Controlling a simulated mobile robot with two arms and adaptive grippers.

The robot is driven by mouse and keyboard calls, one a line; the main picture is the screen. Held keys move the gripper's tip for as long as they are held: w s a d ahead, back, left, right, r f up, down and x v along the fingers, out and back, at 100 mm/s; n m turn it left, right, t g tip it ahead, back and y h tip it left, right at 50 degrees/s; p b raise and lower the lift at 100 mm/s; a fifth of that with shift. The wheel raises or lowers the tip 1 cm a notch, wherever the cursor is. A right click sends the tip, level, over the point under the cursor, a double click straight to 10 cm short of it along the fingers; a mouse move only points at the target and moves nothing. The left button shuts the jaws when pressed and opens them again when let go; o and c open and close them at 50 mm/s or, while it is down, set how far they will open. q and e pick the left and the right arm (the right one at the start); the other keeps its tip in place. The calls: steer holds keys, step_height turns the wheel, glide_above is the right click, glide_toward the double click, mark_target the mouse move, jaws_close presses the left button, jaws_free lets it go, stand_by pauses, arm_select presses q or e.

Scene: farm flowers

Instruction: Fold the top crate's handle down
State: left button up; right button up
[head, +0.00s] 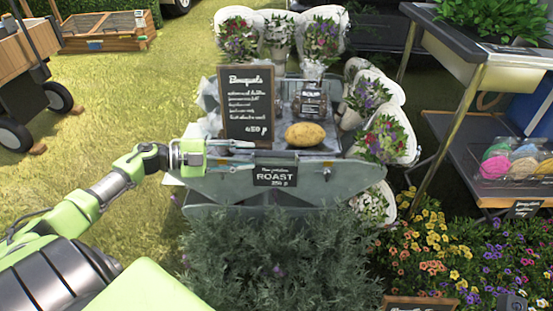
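The top crate (330,178) is grey metal and stands in the middle of the head view, above another grey metal piece. A small black "Roast" sign (275,175) hangs on its front. I cannot clearly make out the crate's handle. My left gripper (254,152) reaches in from the left at the crate's front left, near its upper edge. Its two fingers point right and are apart, with nothing visible between them. I cannot tell whether they touch the crate. My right gripper is not in view.
On the crate are a black "Bouquets" board (247,105), a potato (305,134) and a dark bag (310,103). Wrapped bouquets (386,138) stand behind and to the right. Grey-green plants (280,255) fill the front. A metal-legged table (470,60) stands right.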

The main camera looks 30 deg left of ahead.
mark_target(266, 155)
arm_select(q)
steer(key=b+x, duration=0.2)
steer(key=x, duration=0.7)
steer(key=shift+w+b, duration=0.1)
steer(key=shift+b, duration=0.3)
steer(key=shift+f, duration=0.1)
jaws_close()
